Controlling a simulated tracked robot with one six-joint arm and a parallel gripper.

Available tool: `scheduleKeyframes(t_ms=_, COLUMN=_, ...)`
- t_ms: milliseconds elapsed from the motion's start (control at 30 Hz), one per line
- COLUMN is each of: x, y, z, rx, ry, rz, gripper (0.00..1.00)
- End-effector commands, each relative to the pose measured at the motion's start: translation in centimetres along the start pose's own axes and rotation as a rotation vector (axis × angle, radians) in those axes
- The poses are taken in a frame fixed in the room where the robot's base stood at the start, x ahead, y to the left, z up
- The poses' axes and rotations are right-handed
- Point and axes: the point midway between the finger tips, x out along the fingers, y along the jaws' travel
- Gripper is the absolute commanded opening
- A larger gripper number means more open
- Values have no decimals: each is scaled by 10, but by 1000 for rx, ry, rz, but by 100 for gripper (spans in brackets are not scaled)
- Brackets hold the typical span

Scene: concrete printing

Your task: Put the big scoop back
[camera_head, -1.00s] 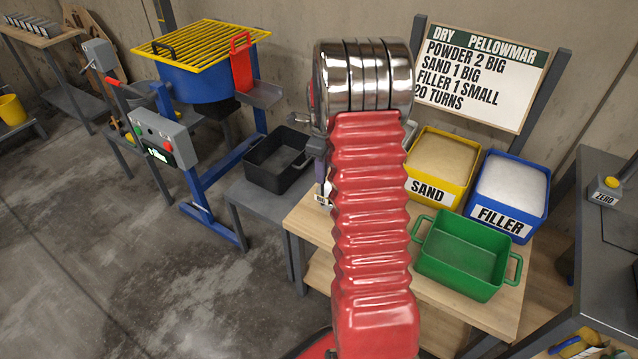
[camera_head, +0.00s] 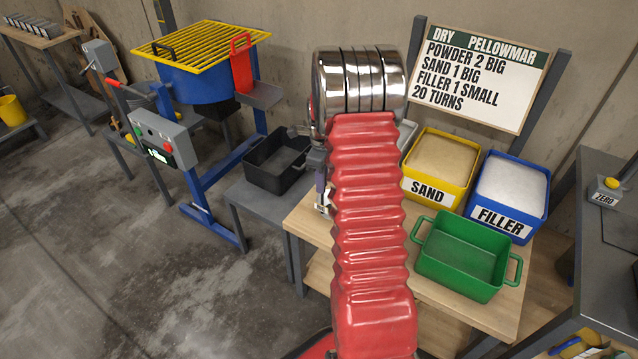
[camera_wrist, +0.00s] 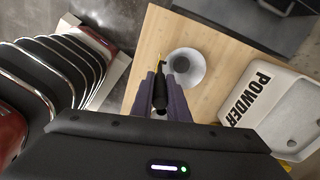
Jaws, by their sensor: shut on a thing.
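My gripper (camera_wrist: 160,92) is shut on a black handle (camera_wrist: 160,76) with a thin yellow piece at its far end, which I take to be the scoop's. A round pale cup with a grey inside (camera_wrist: 187,68) shows just right of the handle. I cannot tell if it is joined to it. Both are over the wooden table top (camera_wrist: 215,35). In the head view my gripper (camera_head: 323,185) is at the table's left edge, partly hidden behind my red arm, with a small pale piece below it.
A white POWDER bin (camera_wrist: 275,105) is close on the right in the wrist view. The head view shows the yellow SAND bin (camera_head: 430,190), blue FILLER bin (camera_head: 503,222), green tub (camera_head: 420,262) and black tray (camera_head: 262,180) around the arm.

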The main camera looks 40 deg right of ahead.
Motion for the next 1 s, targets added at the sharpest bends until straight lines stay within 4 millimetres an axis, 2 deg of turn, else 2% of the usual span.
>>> scheduleKeyframes(t_ms=33, x=0, y=0, z=0, rx=0, ry=0, rz=0, gripper=17)
scheduleKeyframes(t_ms=267, x=0, y=0, z=0, rx=0, ry=0, rz=1, gripper=33)
scheduleKeyframes(t_ms=633, x=-4, y=0, z=0, rx=-1, ry=0, rz=0, gripper=33)
scheduleKeyframes(t_ms=767, x=-16, y=0, z=0, rx=-1, ry=-1, rz=-1, gripper=33)
scheduleKeyframes(t_ms=1000, x=-55, y=0, z=1, rx=-1, ry=-2, rz=-3, gripper=33)
